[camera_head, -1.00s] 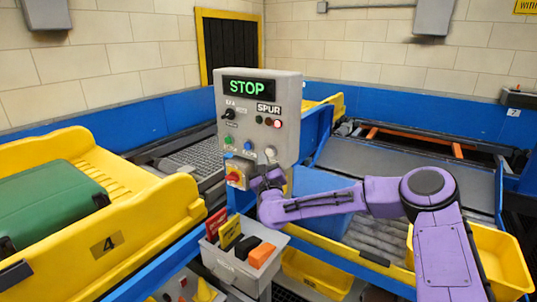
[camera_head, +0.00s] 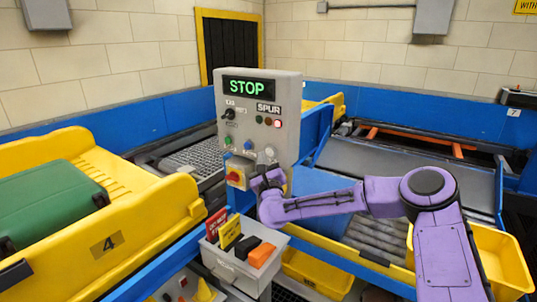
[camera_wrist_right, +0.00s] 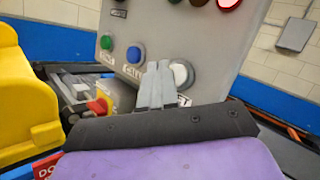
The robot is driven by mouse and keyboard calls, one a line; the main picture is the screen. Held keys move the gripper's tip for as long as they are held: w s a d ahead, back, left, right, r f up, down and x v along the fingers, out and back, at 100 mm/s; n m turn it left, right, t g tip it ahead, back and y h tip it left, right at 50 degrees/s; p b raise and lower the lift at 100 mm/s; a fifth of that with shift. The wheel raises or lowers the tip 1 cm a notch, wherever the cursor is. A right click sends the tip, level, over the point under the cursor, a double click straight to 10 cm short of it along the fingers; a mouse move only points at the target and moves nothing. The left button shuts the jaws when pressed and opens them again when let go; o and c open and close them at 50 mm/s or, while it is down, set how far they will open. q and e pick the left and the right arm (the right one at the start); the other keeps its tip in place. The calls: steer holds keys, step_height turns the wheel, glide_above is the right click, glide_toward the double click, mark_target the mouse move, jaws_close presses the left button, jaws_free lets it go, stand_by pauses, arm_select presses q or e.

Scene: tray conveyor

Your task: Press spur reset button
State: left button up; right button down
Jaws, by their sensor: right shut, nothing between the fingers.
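The grey spur control box (camera_head: 285,88) stands in the middle of the head view, its display reading STOP. Its lower row has a green button (camera_head: 228,139), a blue button (camera_head: 248,145) and a white button (camera_head: 270,152). In the right wrist view the white button (camera_wrist_right: 180,74) has a partly hidden label that seems to end in "ET". My right gripper (camera_head: 268,178) is shut and empty, just below the white button in the head view. In the wrist view its fingertips (camera_wrist_right: 157,70) overlap the button's left edge; I cannot tell whether they touch. My left gripper is out of view.
A red-and-yellow rotary switch (camera_head: 236,177) is left of my gripper. A grey bin (camera_head: 232,268) with cards and blocks stands below. A yellow tray (camera_head: 150,215) with a green case (camera_head: 45,205) is at left. A yellow bin (camera_head: 505,262) is at right.

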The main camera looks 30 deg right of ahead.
steer(key=shift+w+d, duration=0.15)
steer(key=shift+d, duration=0.25)
steer(key=shift+w+d+b, duration=0.2)
steer(key=shift+d+b, duration=0.3)
stand_by(0.6)
steer(key=shift+a, duration=0.1)
steer(key=shift+s+a+b, duration=0.35)
steer(key=shift+a+b, duration=0.05)
steer(key=shift+a, duration=0.4)
steer(key=a, duration=0.1)
steer(key=s+a+b, duration=0.1)
steer(key=a, duration=0.1)
steer(key=s+a+b, duration=0.1)
steer(key=shift+a, duration=0.3)
